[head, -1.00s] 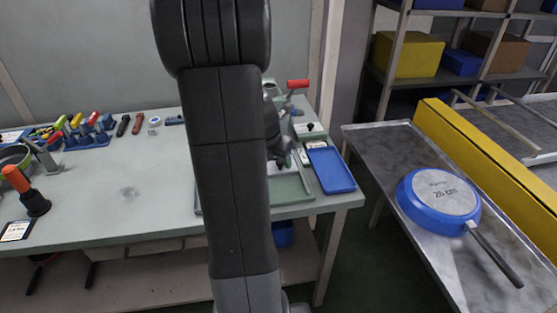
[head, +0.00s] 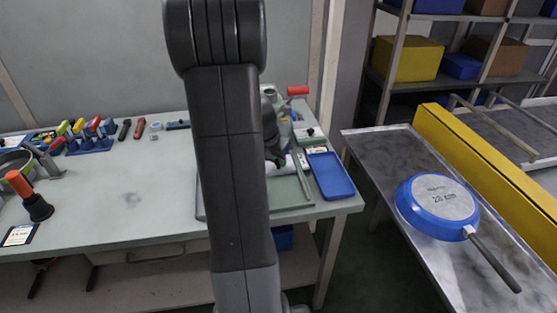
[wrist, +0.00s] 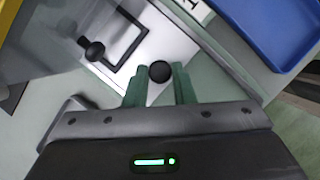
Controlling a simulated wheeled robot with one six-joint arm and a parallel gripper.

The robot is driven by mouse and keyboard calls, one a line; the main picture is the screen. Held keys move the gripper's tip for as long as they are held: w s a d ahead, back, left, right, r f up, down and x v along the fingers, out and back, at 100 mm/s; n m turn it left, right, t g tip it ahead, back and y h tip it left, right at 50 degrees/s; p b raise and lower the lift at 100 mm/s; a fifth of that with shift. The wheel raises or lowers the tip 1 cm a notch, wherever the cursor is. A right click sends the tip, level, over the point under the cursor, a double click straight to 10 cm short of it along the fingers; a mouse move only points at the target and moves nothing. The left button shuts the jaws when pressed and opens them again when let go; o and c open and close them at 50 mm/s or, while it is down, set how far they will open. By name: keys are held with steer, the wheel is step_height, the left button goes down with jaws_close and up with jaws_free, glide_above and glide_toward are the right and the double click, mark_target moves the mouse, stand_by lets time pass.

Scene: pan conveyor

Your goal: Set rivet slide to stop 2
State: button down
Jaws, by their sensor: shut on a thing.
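In the wrist view, my gripper (wrist: 159,88) has its two green fingers closed around a round black knob (wrist: 159,70) at the edge of a white plate (wrist: 172,45). A second black knob (wrist: 93,50) stands farther left by a bent black slot (wrist: 125,55) in the plate. A printed mark, perhaps a 1, shows at the plate's top edge. I cannot tell which stop the knob is at. In the head view, my arm hides most of the plate and the fixture, and the fingertips are too small to make out.
A blue tray (head: 332,176) lies right of the fixture, on the bench's right end. A red handle (head: 298,90) rises behind. A blue pan (head: 438,207) lies on the metal conveyor table to the right.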

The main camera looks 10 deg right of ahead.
steer(key=shift+w, duration=0.7)
steer(key=c, duration=1.2)
jaws_free()
steer(key=shift+r, duration=0.1)
steer(key=shift+s+a+r, duration=0.1)
steer(key=shift+a+r, duration=0.05)
steer(key=shift+r, duration=0.2)
steer(key=s+a, duration=0.4)
steer(key=s+a+b, duration=0.1)
steer(key=s+a, duration=0.3)
steer(key=s, duration=0.1)
steer(key=shift+a+r, duration=0.1)
